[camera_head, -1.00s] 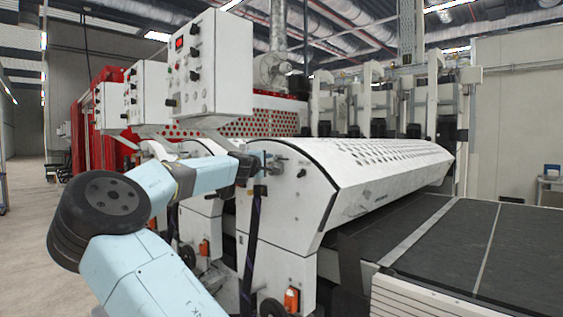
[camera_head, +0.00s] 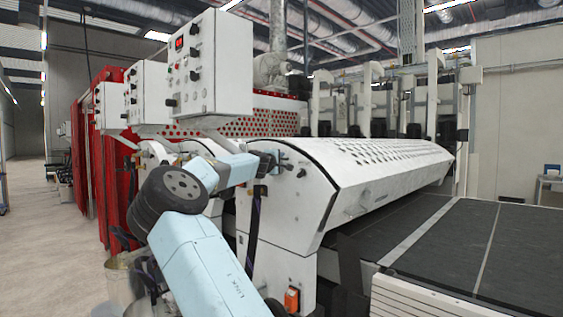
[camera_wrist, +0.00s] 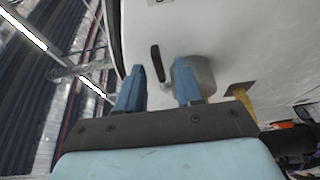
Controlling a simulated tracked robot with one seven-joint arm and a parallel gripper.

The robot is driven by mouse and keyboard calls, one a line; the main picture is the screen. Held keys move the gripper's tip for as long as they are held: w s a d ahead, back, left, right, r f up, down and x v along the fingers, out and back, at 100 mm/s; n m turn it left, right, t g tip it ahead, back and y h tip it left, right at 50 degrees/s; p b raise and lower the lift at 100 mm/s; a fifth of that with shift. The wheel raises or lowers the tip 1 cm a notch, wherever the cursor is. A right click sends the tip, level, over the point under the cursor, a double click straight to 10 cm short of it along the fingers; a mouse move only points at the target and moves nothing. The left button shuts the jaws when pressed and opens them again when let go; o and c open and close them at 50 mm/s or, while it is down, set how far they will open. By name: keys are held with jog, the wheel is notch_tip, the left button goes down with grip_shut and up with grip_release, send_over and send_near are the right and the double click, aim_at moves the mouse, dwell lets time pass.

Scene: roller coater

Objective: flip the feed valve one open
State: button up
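My gripper (camera_wrist: 158,70) is open in the wrist view, with its two blue fingers apart. A short dark lever (camera_wrist: 155,60) shows in the gap at the fingertips, against a white machine face. It looks like a valve handle, but I see no label naming it feed valve one. I cannot tell whether either finger touches it. A grey round fitting (camera_wrist: 205,75) is partly behind the right finger. In the head view my gripper (camera_head: 268,164) is at the upper left end of the white roller machine (camera_head: 290,225); the lever cannot be made out there.
A yellow handle (camera_wrist: 244,101) on a dark base is right of the fingers. A control box (camera_head: 212,65) hangs above my arm. A dark conveyor (camera_head: 480,245) is to the right. Open floor (camera_head: 45,230) is at the left.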

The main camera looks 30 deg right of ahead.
jog(key=shift+w+d, duration=0.45)
jog(key=shift+d, duration=0.1)
jog(key=shift+c, duration=0.3)
jog(key=c, duration=0.6)
grip_shut()
jog(key=shift+f, duration=0.2)
